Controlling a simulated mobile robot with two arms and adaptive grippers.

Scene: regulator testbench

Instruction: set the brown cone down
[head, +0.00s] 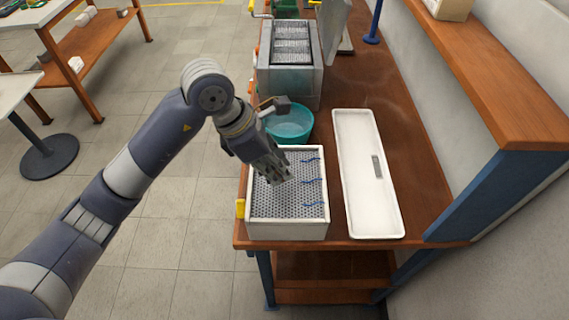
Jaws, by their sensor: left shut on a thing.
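My left gripper (277,174) points down over the white-rimmed box with a perforated grey top (288,229) at the front of the wooden bench. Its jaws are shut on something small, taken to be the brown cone. The cone itself cannot be made out, as the fingers and wrist hide it. Whether it touches the perforated top cannot be told. My right gripper is not in view.
A teal bowl (291,124) and a metal machine (289,72) stand behind. A shelf (500,75) overhangs the right.

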